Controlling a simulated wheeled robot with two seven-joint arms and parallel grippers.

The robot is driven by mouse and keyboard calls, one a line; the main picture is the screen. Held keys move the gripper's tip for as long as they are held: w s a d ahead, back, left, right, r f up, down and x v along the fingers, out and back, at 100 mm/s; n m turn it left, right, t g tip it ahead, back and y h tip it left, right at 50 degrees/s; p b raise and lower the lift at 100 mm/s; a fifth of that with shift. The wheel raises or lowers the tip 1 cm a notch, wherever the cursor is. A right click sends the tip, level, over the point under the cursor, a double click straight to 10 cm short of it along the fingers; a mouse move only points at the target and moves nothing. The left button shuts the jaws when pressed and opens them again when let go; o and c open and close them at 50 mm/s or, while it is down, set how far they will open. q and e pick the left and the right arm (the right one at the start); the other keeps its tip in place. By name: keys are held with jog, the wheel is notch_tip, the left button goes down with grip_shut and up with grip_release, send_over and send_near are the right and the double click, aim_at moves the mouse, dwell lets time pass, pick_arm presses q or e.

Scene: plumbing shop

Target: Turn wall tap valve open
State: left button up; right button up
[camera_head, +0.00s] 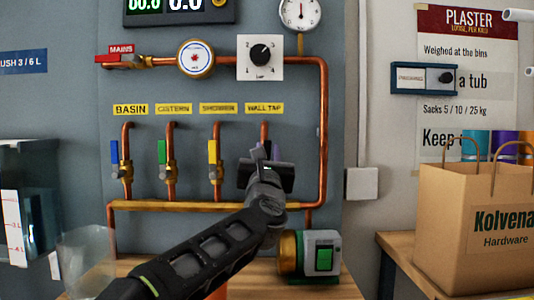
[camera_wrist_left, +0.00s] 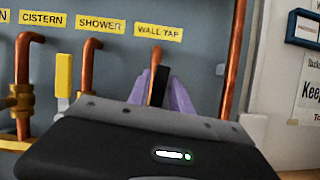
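The wall tap pipe (camera_wrist_left: 156,56) comes down below the yellow WALL TAP label (camera_head: 264,108) on the grey panel. Its dark valve lever (camera_wrist_left: 159,86) stands upright in the left wrist view. My left gripper (camera_head: 262,150) is in front of this valve, and its purple fingers lie close on both sides of the lever. They look shut on it, with no clear gap visible. My gripper body hides the valve body and the lower lever. My right gripper is not in view.
The blue basin lever (camera_head: 115,152), green cistern lever (camera_head: 162,152) and yellow shower lever (camera_head: 211,152) stand left of the gripper. A copper pipe (camera_head: 323,130) runs close on the right. Below are a green-fronted pump (camera_head: 323,258) and a clear container (camera_head: 86,262).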

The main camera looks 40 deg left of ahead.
pick_arm(q)
jog(key=shift+o, duration=1.2)
jog(key=v, duration=0.8)
jog(key=shift+b, duration=0.45)
